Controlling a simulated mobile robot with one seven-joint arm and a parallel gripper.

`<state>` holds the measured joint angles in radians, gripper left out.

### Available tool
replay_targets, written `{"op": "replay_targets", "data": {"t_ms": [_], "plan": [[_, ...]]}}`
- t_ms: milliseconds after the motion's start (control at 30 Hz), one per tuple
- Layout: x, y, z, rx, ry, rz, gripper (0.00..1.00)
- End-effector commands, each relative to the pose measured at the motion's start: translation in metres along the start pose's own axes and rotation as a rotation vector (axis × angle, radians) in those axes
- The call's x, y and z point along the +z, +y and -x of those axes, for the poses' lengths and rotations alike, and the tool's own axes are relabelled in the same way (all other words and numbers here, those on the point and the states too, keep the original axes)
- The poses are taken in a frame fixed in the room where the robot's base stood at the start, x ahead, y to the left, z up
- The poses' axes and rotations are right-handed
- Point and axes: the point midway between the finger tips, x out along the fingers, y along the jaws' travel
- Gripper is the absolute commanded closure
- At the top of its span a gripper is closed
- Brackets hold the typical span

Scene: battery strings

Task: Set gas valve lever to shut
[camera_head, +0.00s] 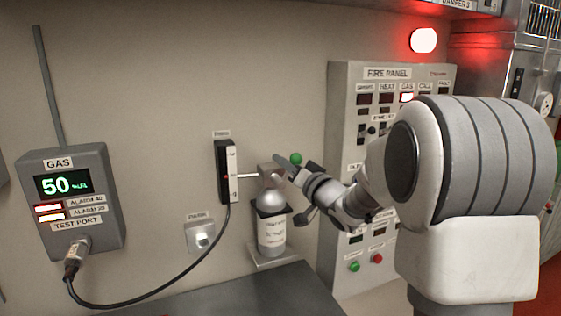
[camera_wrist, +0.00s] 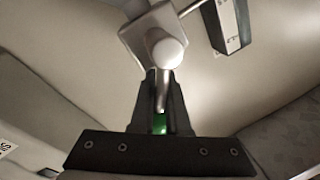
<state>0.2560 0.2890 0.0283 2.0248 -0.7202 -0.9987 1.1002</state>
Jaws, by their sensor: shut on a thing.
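The gas valve is a pale block (camera_head: 270,170) on top of a grey gas bottle (camera_head: 271,232) at the wall. In the wrist view the valve's round hub (camera_wrist: 167,55) is just beyond my fingertips. A thin metal lever (camera_wrist: 161,98) runs from the hub down between my fingers. Its green knob (camera_head: 296,158) shows beside my fingers in the head view, and a green part shows between the finger bases in the wrist view. My gripper (camera_head: 283,166) is shut on the lever, at the right of the valve. My fingers hide part of the lever.
A grey gas detector (camera_head: 100,165) reading 50 has two lit alarm lamps. A black cable (camera_head: 150,301) links its test port to a black vertical gauge (camera_head: 222,172) left of the valve. The fire panel (camera_head: 345,100) stands close on the right, partly behind my arm. A red beacon (camera_head: 424,40) glows above.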

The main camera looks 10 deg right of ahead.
Motion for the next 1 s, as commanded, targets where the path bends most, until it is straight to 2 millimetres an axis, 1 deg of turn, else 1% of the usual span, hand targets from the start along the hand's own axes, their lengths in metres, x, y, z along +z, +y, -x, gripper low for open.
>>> {"op": "replay_targets", "data": {"t_ms": [33,233,633,667,700,800,1000], "plan": [[-0.0122,-0.0021,-0.0002,-0.007,0.026,-0.010,1.00],[-0.0127,-0.0001,0.0003,-0.007,0.035,-0.046,1.00],[-0.0130,0.0008,0.0007,-0.006,0.037,-0.051,1.00],[-0.0130,0.0009,0.0007,-0.006,0.037,-0.051,0.81],[-0.0131,0.0010,0.0007,-0.006,0.037,-0.050,0.74],[-0.0129,0.0016,0.0008,-0.004,0.036,-0.050,0.57],[-0.0084,0.0021,0.0004,-0.003,0.027,-0.052,0.57]]}}
